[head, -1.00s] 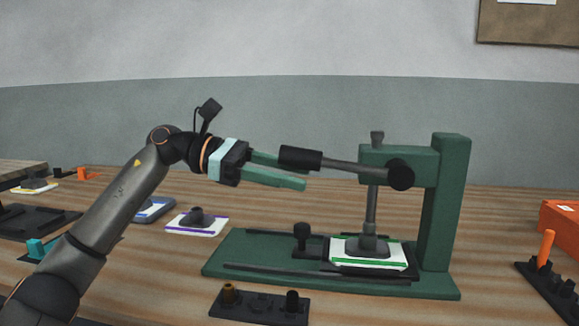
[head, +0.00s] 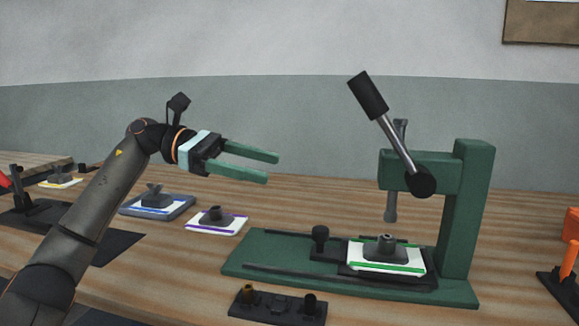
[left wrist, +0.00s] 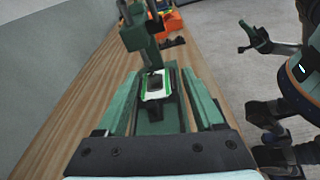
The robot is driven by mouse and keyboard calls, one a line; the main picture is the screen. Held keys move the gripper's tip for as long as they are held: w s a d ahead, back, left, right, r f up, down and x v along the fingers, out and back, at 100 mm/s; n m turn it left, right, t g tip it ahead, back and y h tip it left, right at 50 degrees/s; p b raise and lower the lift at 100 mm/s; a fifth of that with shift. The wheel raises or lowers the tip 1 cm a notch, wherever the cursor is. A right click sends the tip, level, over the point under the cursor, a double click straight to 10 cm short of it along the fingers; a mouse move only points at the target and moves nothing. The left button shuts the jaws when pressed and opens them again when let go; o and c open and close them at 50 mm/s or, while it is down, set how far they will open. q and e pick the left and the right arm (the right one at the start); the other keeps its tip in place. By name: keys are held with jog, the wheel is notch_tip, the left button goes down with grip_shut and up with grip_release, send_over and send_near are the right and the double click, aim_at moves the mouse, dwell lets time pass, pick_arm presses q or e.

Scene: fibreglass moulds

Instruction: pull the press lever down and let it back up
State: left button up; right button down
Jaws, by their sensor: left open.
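The green press (head: 468,215) stands on the table at the right of the head view. Its lever (head: 368,95), a steel rod with a black grip, points up and to the left. The ram (head: 391,205) is raised, with a gap above the dark mould piece (head: 386,246) on the white, green-edged plate (head: 360,266) below. My left gripper (head: 272,168) is open and empty, left of the lever and apart from it. In the left wrist view, its green fingers (left wrist: 160,78) spread on either side of the plate. My right gripper (left wrist: 257,40) seems to show there, small and unclear.
A black holder with pegs (head: 278,306) lies in front of the press. A purple-edged plate (head: 217,223) and a blue-grey tray (head: 178,207) with a mould piece lie to the left.

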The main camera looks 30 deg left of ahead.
pick_arm(q)
jog(key=shift+v, duration=1.75)
jog(key=shift+s, duration=0.1)
